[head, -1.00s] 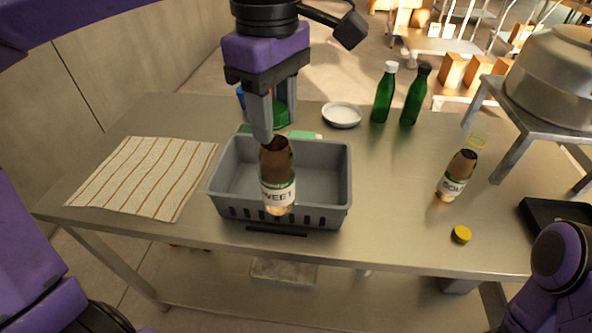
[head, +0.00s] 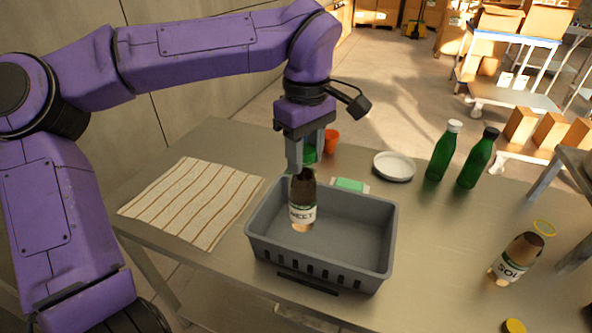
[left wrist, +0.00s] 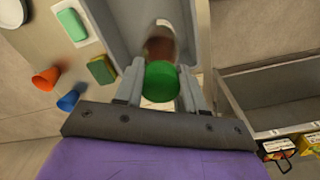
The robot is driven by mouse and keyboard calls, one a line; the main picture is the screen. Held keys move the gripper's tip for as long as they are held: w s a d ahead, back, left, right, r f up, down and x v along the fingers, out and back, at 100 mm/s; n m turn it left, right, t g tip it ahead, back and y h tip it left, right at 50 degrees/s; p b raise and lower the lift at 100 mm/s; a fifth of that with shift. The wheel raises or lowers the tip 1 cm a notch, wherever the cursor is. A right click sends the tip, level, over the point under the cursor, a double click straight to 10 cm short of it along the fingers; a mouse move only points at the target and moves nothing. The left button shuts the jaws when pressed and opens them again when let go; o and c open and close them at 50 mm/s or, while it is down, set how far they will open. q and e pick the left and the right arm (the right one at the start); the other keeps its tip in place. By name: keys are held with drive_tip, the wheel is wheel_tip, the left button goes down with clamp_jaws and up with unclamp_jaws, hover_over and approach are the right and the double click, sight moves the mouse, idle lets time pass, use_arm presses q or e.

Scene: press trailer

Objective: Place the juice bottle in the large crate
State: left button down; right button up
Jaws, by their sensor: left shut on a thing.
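The juice bottle (head: 303,202) is brown with a pale label and hangs upright from my left gripper (head: 305,166). It is over the left part of the grey crate (head: 385,245). I cannot tell whether its base touches the crate floor. In the left wrist view my left gripper (left wrist: 160,82) has a green round cap-like thing (left wrist: 162,80) between its fingers, with the brown bottle body (left wrist: 160,42) blurred beyond it. A second brown bottle (head: 516,258) with a pale label stands on the table at the right. My right gripper is not in view.
A striped cloth (head: 195,200) lies left of the crate. A yellow cap (head: 514,326) lies front right. Another grey bin (left wrist: 275,88) shows in the wrist view.

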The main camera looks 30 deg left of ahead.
use_arm(q)
drive_tip(key=w+a+f, duration=0.2)
drive_tip(key=a+f, duration=0.1)
drive_tip(key=f, duration=0.4)
drive_tip(key=shift+a+f+p, duration=0.15)
drive_tip(key=shift+f+p, duration=0.15)
drive_tip(key=shift+f, duration=0.1)
drive_tip(key=c, duration=0.7)
unclamp_jaws()
drive_tip(key=shift+f, duration=0.15)
wheel_tip(320, 180, up, 12)
drive_tip(key=shift+r, duration=0.15)
